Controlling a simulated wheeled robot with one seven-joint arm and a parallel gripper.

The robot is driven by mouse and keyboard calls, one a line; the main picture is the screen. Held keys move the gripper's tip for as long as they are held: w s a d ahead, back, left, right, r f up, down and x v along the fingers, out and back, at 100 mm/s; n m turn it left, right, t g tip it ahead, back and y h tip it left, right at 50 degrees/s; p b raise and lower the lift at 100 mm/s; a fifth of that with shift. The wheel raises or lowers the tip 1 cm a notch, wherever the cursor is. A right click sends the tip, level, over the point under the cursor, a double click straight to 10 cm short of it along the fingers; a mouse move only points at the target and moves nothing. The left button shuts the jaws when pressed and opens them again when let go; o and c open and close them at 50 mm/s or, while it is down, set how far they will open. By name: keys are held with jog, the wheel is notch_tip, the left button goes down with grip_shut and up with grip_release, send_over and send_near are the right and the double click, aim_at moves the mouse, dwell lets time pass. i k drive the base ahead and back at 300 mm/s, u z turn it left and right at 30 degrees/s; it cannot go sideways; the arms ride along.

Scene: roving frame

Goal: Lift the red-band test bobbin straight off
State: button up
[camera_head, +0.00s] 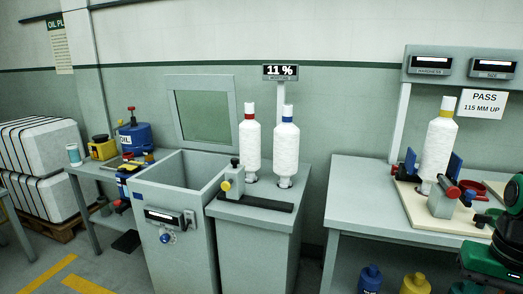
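The red-band bobbin (250,148) is a white wound bobbin with a red band near its top. It stands upright on the left of two seats on a grey cabinet (258,218) in the middle of the view. A similar blue-band bobbin (286,154) stands upright close to its right, with a narrow gap between them. A small grey block with a yellow knob (226,184) sits in front and to the left of the red-band bobbin. My gripper's fingers do not show in the head view, and nothing touches the red-band bobbin.
A display reading 11 % (280,72) stands behind the bobbins on a post. An open-lidded grey bin (176,210) adjoins on the left. Green and black parts at the right edge may be mine.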

aim_at(250, 130)
jog(key=z, duration=0.05)
jog(key=i, duration=1)
jog(key=u, duration=0.05)
